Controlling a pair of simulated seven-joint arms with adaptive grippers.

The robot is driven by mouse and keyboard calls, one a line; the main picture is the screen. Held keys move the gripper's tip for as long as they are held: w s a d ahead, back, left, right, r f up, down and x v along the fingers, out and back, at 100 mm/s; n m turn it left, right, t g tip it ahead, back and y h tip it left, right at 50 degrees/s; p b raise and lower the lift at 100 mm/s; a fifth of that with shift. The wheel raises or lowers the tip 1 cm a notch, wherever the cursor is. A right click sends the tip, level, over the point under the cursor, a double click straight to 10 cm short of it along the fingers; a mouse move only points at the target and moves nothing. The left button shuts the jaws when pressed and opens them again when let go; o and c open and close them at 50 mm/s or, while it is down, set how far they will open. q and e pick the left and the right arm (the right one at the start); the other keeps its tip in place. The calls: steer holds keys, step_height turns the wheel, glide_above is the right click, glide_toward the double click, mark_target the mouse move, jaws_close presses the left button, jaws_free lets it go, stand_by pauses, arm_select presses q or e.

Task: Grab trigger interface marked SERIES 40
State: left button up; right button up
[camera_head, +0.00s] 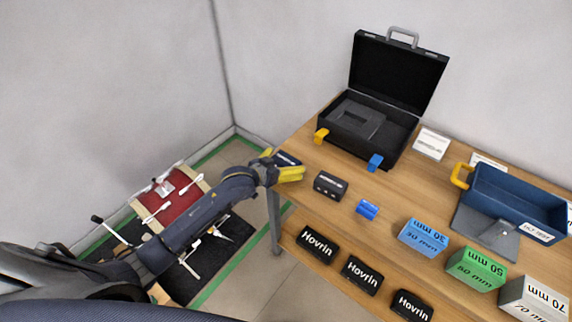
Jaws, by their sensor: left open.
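My left gripper (281,164) has yellow fingers and is open at the left edge of the wooden table. A small dark box with a white label (290,158) lies by the fingers, partly hidden by them. I cannot tell whether they touch it. A second small black box with a white label (330,185) sits just to the right, on the table. The print on both is too small to read, so I cannot tell which is marked SERIES 40. My right gripper is not in view.
An open black case (400,115) stands at the back. A blue box (367,209), blocks labelled 30 mm (421,238), 50 mm (476,270) and 70 mm (535,300), and a blue bin (512,200) stand to the right. Black Hovrin boxes (317,244) line the front.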

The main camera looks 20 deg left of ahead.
arm_select(q)
steer(key=c, duration=1.3)
steer(key=shift+o, duration=0.2)
